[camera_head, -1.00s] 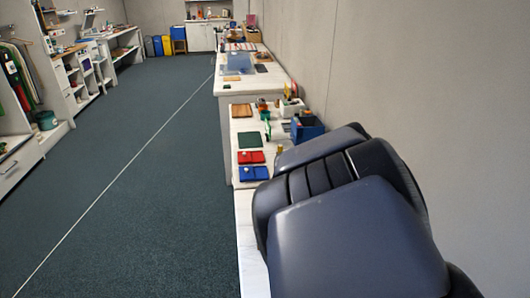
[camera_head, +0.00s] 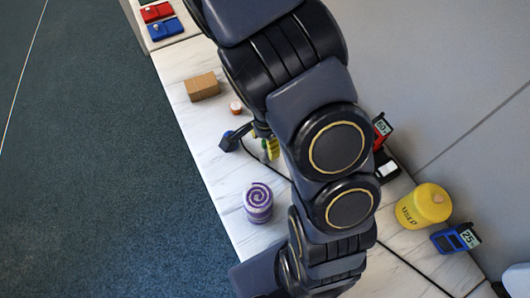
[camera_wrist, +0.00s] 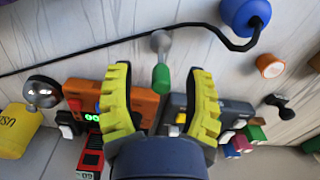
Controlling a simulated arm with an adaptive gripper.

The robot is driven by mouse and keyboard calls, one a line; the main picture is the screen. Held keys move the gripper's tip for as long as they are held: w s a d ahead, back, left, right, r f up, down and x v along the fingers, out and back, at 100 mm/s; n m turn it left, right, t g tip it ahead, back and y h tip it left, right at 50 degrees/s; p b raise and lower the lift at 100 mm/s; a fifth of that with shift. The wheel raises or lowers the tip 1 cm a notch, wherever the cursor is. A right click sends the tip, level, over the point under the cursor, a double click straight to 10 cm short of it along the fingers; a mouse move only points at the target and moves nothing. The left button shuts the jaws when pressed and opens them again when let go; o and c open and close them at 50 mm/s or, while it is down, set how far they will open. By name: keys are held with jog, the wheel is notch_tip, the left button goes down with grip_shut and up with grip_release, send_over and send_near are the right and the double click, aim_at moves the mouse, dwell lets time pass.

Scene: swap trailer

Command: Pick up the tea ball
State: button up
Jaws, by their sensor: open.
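A shiny silver ball that looks like the tea ball (camera_wrist: 42,92) lies at the left of the wrist view, beside an orange device (camera_wrist: 140,102). I cannot make it out in the head view. My gripper (camera_wrist: 160,71) is open, with its two yellow ribbed fingers spread and nothing held between them. The tea ball is left of the left finger, apart from it. A small tool with a grey head and green handle (camera_wrist: 161,77) lies between the fingertips in the picture. In the head view my arm hides most of the gripper.
A black cable runs from a blue object (camera_wrist: 243,14) across the counter. A yellow jar (camera_head: 424,206), a blue meter (camera_head: 456,238), a purple spiral-topped jar (camera_head: 257,202) and a cardboard box (camera_head: 202,86) stand around. A grey device (camera_wrist: 225,111) lies by the right finger. A wall borders the counter.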

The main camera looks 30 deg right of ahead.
jog(key=shift+f, duration=0.95)
grip_shut()
